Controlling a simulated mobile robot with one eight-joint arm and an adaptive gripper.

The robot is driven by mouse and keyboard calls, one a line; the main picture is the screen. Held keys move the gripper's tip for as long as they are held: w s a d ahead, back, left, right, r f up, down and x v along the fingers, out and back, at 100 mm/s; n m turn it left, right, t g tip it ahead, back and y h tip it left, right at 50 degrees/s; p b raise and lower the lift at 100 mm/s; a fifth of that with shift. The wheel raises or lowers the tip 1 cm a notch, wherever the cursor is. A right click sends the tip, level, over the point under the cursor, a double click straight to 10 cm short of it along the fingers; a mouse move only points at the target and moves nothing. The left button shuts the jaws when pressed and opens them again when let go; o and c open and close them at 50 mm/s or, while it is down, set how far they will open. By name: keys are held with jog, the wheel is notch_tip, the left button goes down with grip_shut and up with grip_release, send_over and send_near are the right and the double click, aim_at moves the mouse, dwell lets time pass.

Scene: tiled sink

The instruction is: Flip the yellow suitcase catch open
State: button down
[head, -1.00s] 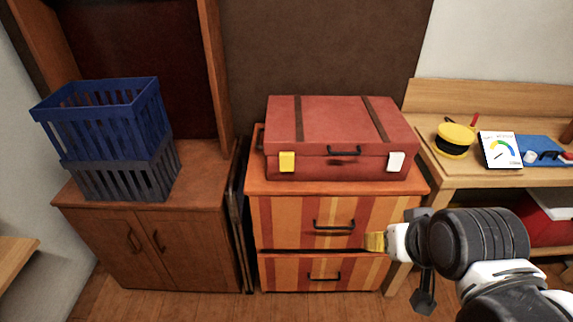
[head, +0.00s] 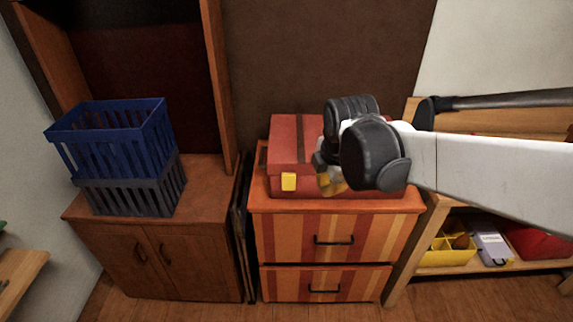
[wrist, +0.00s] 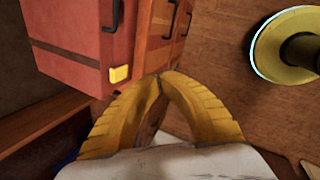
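The red suitcase (head: 287,140) lies shut on top of the striped drawer cabinet. Its yellow catch (head: 289,181) is on the left of the front face and looks flat against it. The yellow catch also shows in the wrist view (wrist: 120,74), near the suitcase's edge. My gripper (head: 328,182) is in front of the suitcase, right of the yellow catch, and partly hidden by my arm. In the wrist view its yellow fingers (wrist: 163,76) meet at the tips with nothing between them. They are apart from the catch. My arm hides the suitcase's right part and white catch.
The striped drawer cabinet (head: 285,230) stands below the suitcase. On the left, a blue crate (head: 115,140) sits on a grey crate (head: 135,190) on a brown cupboard (head: 100,215). A wooden bench with a yellow bin (head: 448,252) on its lower shelf is on the right.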

aim_at(289, 183)
jog(key=w+a+f+n+g+p, duration=0.1)
jog(key=w+a+f+n+p, duration=0.2)
jog(key=n, duration=1)
jog(key=w+a+f, duration=0.3)
jog(key=w+a, duration=0.2)
jog(key=a, duration=0.1)
jog(key=shift+w+a+f+n+g, duration=0.25)
jog(key=shift+a+f+n+g, duration=0.05)
jog(key=shift+a+f, duration=0.05)
jog(key=shift+f, duration=0.1)
jog(key=shift+w+f+b, duration=0.85)
jog(key=shift+w+f, duration=0.2)
jog(key=shift+f, duration=0.55)
jog(key=shift+w+f+b, duration=0.85)
jog(key=shift+w+f, duration=0.25)
jog(key=shift+f, duration=0.45)
jog(key=shift+w+f+b, duration=0.85)
jog(key=shift+w+f, duration=0.2)
jog(key=shift+f, duration=0.55)
